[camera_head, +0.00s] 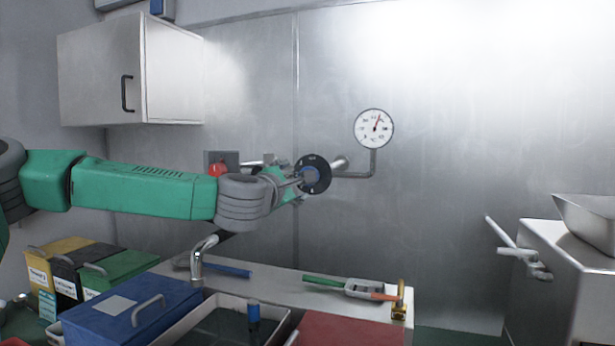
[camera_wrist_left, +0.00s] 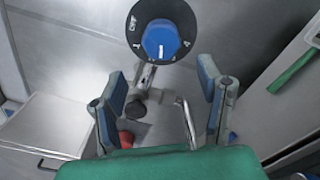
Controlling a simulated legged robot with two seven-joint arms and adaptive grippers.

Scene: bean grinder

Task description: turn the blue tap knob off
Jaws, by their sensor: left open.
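The blue tap knob (camera_wrist_left: 161,40) sits in the middle of a round black dial (camera_wrist_left: 150,14) with white markings. A white line on the knob points down, away from the OFF mark at the dial's upper left. In the head view the dial (camera_head: 314,188) stands out from the metal wall, with my left gripper (camera_head: 296,180) close beside it. In the wrist view my left gripper (camera_wrist_left: 160,74) is open, its two blue-padded fingers apart below the dial. Nothing is between the fingers at the knob. My right gripper is out of view.
A red knob (camera_head: 217,170) is on the wall behind my left arm. A pressure gauge (camera_head: 374,128) and its pipe are right of the dial. A white cabinet (camera_head: 95,75) hangs upper left.

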